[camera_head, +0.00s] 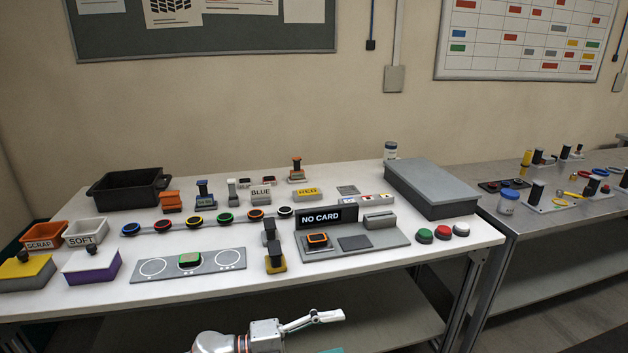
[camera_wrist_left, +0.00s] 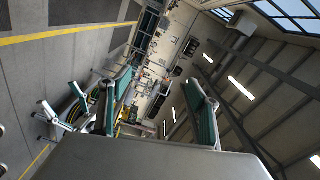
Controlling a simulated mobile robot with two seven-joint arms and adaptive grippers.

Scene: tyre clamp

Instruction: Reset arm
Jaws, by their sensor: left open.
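My left gripper (camera_head: 320,333) shows only in part at the bottom edge of the head view, in front of and below the white table's front edge. Its silver wrist and one pale finger show, with a bit of teal pad at the picture's edge. In the left wrist view my left gripper (camera_wrist_left: 158,112) has its two teal-padded fingers spread wide apart. Nothing is between them; the room shows far behind. My right gripper is in neither view.
The white table (camera_head: 400,275) holds a black bin (camera_head: 127,188), a grey box (camera_head: 432,188), a NO CARD display (camera_head: 328,217), colored buttons (camera_head: 442,232) and small trays (camera_head: 87,232). A metal table (camera_head: 520,225) stands at right. Space before the white table looks clear.

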